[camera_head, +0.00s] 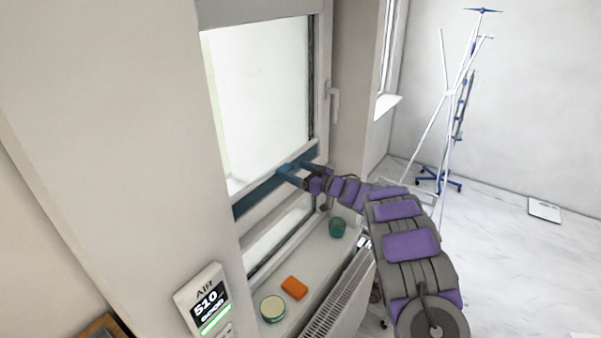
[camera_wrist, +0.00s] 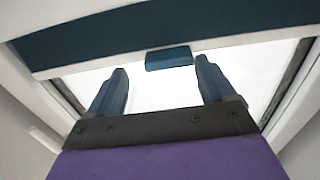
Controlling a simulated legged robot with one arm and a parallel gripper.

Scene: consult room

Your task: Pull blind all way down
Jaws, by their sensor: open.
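The blind shows as a dark teal band (camera_head: 258,197) across the window, with bright areas above and below it. In the wrist view the blind (camera_wrist: 100,38) crosses the top of the picture, with a pale strip along its lower edge. A small blue tab (camera_wrist: 169,59) sits at the middle of that strip. My gripper (camera_head: 287,172) is at the band, towards its right part. In the wrist view my gripper (camera_wrist: 162,66) is open, with one finger on each side of the tab and visible gaps between. The fingers partly hide the band in the head view.
Below the window, the sill (camera_head: 312,262) holds a teal cup (camera_head: 337,228), an orange block (camera_head: 294,287) and a round tin (camera_head: 272,309). A radiator (camera_head: 338,290) is under the sill. A window handle (camera_head: 332,103) sticks out at the right frame. Floor at the right is mostly open.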

